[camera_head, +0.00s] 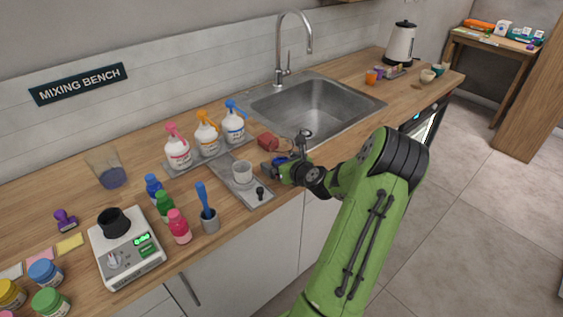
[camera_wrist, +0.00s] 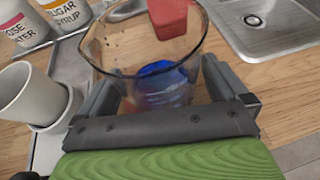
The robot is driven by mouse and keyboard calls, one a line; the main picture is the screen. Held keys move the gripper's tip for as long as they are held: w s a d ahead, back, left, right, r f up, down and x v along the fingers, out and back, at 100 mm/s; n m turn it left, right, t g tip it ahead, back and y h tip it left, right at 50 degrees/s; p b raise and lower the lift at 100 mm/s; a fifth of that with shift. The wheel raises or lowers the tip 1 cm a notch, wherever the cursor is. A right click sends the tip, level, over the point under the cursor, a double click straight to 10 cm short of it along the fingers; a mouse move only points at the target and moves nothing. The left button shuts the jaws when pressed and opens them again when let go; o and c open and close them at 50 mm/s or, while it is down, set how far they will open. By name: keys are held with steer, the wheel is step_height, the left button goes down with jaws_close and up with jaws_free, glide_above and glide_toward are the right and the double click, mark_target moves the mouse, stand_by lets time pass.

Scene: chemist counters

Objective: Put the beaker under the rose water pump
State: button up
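A clear glass beaker with blue at its bottom (camera_wrist: 160,85) stands between the two fingers of my gripper (camera_wrist: 165,75) in the wrist view. The fingers are far apart, one on each side of its lower part. I cannot tell whether they press on the glass or whether it is lifted. In the head view my gripper (camera_head: 283,165) is low over the counter, right of the metal dispenser tray (camera_head: 222,162); little of the beaker shows there. The rose water pump bottle (camera_head: 177,148) is white with a pink top, leftmost of three on that tray. Its label (camera_wrist: 14,22) shows in the wrist view.
A white cup (camera_head: 242,172) stands on the tray's front part, left of my gripper. A red block (camera_head: 268,142) lies just beyond the gripper, near the sink (camera_head: 320,105). Another glass vessel (camera_head: 104,168), small bottles and a scale (camera_head: 127,252) stand to the left.

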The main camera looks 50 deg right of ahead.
steer(key=shift+f+b, duration=0.1)
steer(key=shift+b, duration=0.35)
steer(key=s+a+r+m+h+p, duration=0.1)
steer(key=s+a+r, duration=0.3)
steer(key=s+r, duration=0.15)
steer(key=s+a+r+m+h+p, duration=0.1)
steer(key=s+a+r+p, duration=0.1)
steer(key=s+a+r, duration=0.4)
steer(key=p, duration=0.6)
glide_toward(278, 148)
steer(key=shift+g+y, duration=0.3)
steer(key=shift+g, duration=0.1)
steer(key=x, duration=0.6)
steer(key=shift+w+d+r, duration=0.2)
steer(key=shift+w, duration=0.25)
steer(key=shift+s+a, duration=0.1)
steer(key=shift+c, duration=0.6)
steer(key=c, duration=0.9)
steer(key=shift+r, duration=0.1)
steer(key=shift+c, duration=0.7)
